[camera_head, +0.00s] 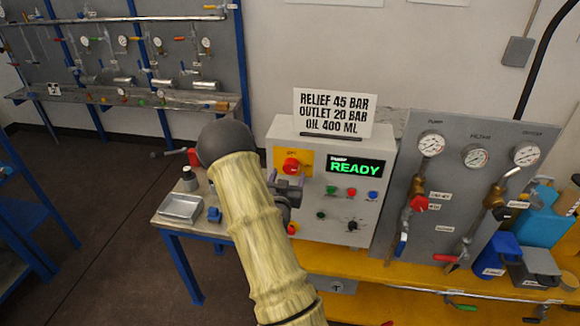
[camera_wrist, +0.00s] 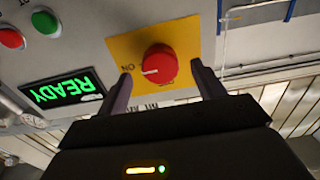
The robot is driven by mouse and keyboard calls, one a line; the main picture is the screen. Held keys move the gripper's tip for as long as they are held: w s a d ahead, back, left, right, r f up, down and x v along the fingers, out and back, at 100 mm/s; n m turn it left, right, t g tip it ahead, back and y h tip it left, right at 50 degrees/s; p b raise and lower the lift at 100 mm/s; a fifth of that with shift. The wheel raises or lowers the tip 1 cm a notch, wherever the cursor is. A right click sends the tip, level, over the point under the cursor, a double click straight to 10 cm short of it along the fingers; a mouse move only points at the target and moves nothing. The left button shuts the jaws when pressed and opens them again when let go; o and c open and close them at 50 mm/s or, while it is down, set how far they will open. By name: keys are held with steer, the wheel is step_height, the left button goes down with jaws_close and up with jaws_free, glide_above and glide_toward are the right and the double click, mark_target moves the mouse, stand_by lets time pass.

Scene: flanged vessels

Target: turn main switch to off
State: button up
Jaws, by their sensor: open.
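The main switch is a red knob (camera_head: 292,166) on a yellow plate (camera_head: 305,158) at the upper left of the grey control box. In the wrist view the knob (camera_wrist: 160,62) shows a white mark pointing left toward the "ON" lettering, which appears upside down. My gripper (camera_head: 287,180) is in front of the box, just below the knob in the head view, partly hidden by my arm. In the wrist view its open fingers (camera_wrist: 161,75) stand left and right of the knob with gaps between. Whether they reach knob depth is unclear. Other plate lettering is partly covered.
The lit READY display (camera_head: 355,168) is right of the switch, with several small buttons below. A sign (camera_head: 333,112) stands on top of the box. A gauge panel (camera_head: 470,190) is to the right. A small table (camera_head: 168,226) with a metal tray is left.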

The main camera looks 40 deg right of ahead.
mark_target(290, 170)
steer(key=shift+p+x, duration=0.5)
steer(key=shift+x, duration=1.15)
steer(key=c, duration=1)
